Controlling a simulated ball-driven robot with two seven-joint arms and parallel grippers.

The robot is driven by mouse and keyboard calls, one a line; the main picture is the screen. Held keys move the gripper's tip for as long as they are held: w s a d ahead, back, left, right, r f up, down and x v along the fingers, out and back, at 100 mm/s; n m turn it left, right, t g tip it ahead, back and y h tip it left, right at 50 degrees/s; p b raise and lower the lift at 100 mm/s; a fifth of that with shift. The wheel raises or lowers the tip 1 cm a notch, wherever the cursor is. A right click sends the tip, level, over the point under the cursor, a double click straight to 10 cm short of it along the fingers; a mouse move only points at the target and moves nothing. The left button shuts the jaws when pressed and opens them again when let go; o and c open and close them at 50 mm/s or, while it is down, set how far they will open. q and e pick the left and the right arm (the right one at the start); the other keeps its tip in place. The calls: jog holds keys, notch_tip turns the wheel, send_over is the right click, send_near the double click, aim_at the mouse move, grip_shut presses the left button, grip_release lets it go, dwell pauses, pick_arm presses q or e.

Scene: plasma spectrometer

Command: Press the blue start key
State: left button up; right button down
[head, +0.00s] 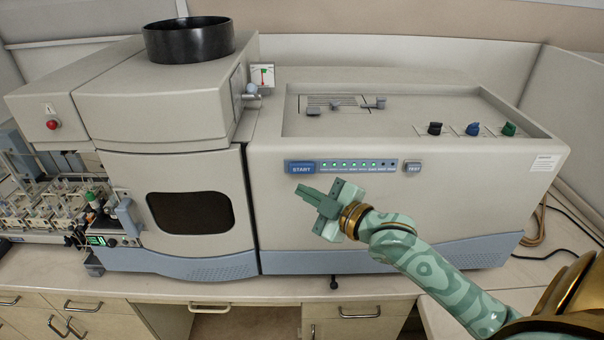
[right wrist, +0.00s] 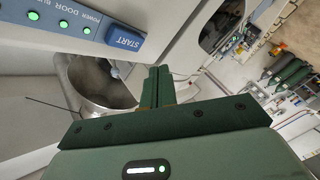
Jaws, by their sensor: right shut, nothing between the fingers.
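The blue START key (head: 301,168) is at the left end of the indicator strip on the front of the beige spectrometer (head: 400,200). In the right wrist view the START key (right wrist: 124,38) shows at upper left of the fingertips. My right gripper (head: 299,189) is shut and empty, its green fingers pointing left. In the head view its tips show just below the START key. In the right wrist view the fingers (right wrist: 158,72) show apart from the key in the picture. My left gripper is not in view.
A row of green lights (head: 360,164) runs right of the key to a grey TEST key (head: 412,167). A dark-windowed door (head: 190,212) is at left, with an autosampler rack (head: 50,205) beyond it. Black, blue and green knobs (head: 472,129) stand on top.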

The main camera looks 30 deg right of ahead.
aim_at(294, 170)
jog(key=shift+w+d, duration=0.55)
jog(key=shift+w, duration=0.35)
jog(key=shift+w+d, duration=0.5)
jog(key=shift+w, duration=0.35)
dwell(0.8)
jog(key=shift+w+d+r, duration=0.1)
jog(key=shift+w+d, duration=0.05)
jog(key=shift+w, duration=0.2)
jog(key=shift+w+d, duration=0.25)
jog(key=shift+w, duration=0.05)
dwell(0.7)
jog(key=shift+s+a+p, duration=0.45)
jog(key=shift+s+p, duration=0.3)
